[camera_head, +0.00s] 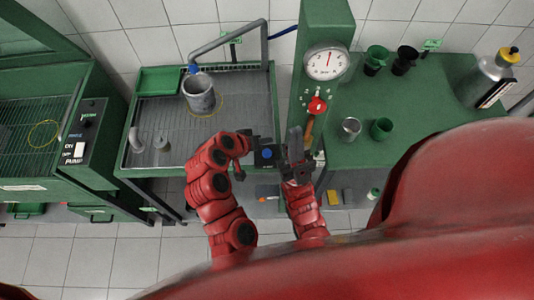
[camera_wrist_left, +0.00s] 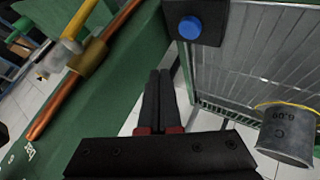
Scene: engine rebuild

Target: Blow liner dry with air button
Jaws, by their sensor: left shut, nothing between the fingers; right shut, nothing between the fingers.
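The liner (camera_head: 200,93) is a grey open cylinder standing upright on the wire-grid wash tray, just under the blue-tipped air nozzle (camera_head: 193,69). It also shows in the left wrist view (camera_wrist_left: 286,134) at lower right. The air button (camera_head: 267,154) is a round blue button on a black box at the tray's front right corner; it also shows in the left wrist view (camera_wrist_left: 190,27). My left gripper (camera_wrist_left: 160,75) is shut and empty, its tips short of the button and to its left in that view. My right gripper (camera_head: 294,142) is shut and empty just right of the button box.
A green press column with a dial gauge (camera_head: 327,63) and red knob (camera_head: 317,106) stands right of the tray. A green bench (camera_head: 430,100) holds cups and a bottle. A pump cabinet (camera_head: 85,140) with a switch stands at left.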

